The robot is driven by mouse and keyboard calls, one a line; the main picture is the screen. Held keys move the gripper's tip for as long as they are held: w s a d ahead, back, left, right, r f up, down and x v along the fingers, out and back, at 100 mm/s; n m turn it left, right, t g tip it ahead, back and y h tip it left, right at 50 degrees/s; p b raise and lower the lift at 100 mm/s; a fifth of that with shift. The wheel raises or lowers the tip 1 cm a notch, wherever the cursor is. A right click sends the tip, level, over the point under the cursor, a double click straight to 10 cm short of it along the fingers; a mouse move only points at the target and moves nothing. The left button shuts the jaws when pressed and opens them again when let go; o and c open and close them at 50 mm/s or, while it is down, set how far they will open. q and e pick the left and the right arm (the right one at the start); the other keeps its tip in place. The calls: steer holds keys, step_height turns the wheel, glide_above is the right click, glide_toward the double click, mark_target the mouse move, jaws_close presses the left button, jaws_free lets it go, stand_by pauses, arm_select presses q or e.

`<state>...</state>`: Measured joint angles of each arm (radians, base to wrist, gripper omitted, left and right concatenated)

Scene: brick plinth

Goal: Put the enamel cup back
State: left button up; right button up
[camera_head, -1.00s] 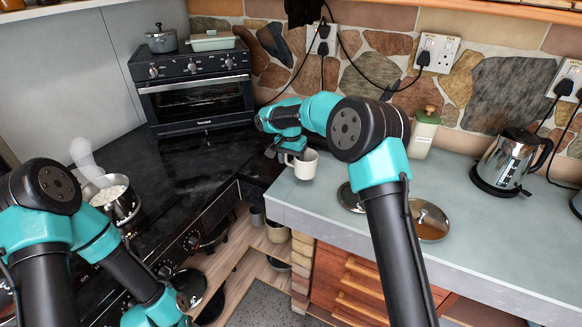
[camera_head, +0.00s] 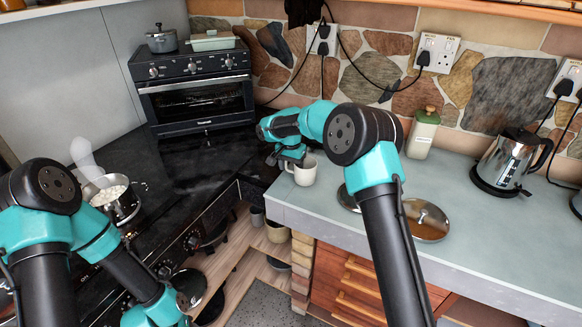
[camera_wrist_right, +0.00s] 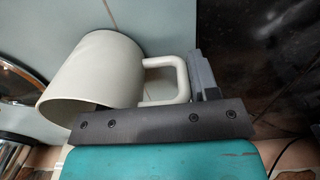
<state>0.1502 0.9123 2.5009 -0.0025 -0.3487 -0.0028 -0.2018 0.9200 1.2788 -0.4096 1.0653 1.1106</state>
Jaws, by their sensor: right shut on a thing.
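The off-white enamel cup (camera_head: 306,172) is upright at the left end of the grey-blue counter, near its edge with the black stove. In the head view I cannot tell whether its base touches the counter. My right gripper (camera_head: 287,160) is shut on the cup's handle, at the left of the cup. In the right wrist view the cup (camera_wrist_right: 92,82) fills the left half, and its handle (camera_wrist_right: 168,72) runs to a grey finger of the gripper (camera_wrist_right: 200,78). My left arm shows at the lower left, but its gripper is out of view.
Two metal lids (camera_head: 427,221) lie on the counter to the right. A jar with a green top (camera_head: 423,133) and a kettle (camera_head: 504,165) stand behind. A pot with white contents (camera_head: 118,203) is on the black stove (camera_head: 185,165). Counter between lids and kettle is clear.

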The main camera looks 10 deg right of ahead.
steer(key=shift+f, duration=0.1)
steer(key=o, duration=1.2)
steer(key=shift+c, duration=0.2)
step_height(320, 180, up, 12)
steer(key=shift+a+r, duration=0.1)
steer(key=shift+r, duration=0.05)
